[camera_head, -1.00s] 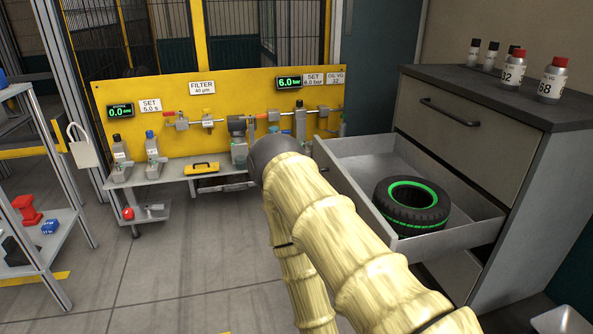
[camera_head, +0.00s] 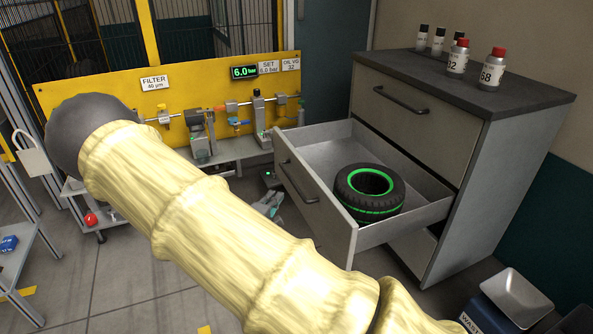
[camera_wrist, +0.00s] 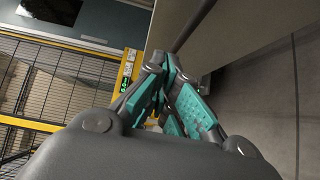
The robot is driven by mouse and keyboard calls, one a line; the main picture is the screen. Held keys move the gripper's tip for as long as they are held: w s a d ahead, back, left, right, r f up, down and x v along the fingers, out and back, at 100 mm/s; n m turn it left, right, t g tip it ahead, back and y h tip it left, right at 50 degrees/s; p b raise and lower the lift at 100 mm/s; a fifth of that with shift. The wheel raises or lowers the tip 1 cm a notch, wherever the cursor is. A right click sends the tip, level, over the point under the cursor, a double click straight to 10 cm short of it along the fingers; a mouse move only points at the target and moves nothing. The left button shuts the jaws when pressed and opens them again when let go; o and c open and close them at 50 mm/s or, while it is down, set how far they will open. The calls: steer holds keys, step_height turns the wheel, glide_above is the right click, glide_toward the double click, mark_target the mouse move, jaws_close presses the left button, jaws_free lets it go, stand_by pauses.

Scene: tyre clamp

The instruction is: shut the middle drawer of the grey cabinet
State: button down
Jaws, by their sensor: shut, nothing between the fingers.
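The grey cabinet (camera_head: 470,200) stands at the right with its middle drawer (camera_head: 318,208) pulled well out. The drawer's front faces left and carries a dark bar handle (camera_head: 298,180). A black tyre with green rings (camera_head: 368,192) lies inside the drawer. My gripper (camera_head: 268,203) is small and partly hidden beyond my arm, left of the drawer front and low. In the wrist view my gripper (camera_wrist: 166,66) has its teal-padded fingers together and empty. A pale panel, seemingly the drawer front (camera_wrist: 235,35), is close to the fingertips; I cannot tell whether they touch.
The top drawer (camera_head: 405,110) is shut. Several bottles (camera_head: 458,57) stand on the cabinet top. A yellow panel (camera_head: 100,90) with valves and gauges stands behind my arm. Grey floor lies below the drawer.

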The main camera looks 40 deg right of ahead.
steer(key=r, duration=0.1)
steer(key=b, duration=0.4)
glide_toward(302, 166)
steer(key=w+d, duration=0.3)
steer(key=shift+s+d, duration=0.3)
steer(key=shift+d, duration=0.15)
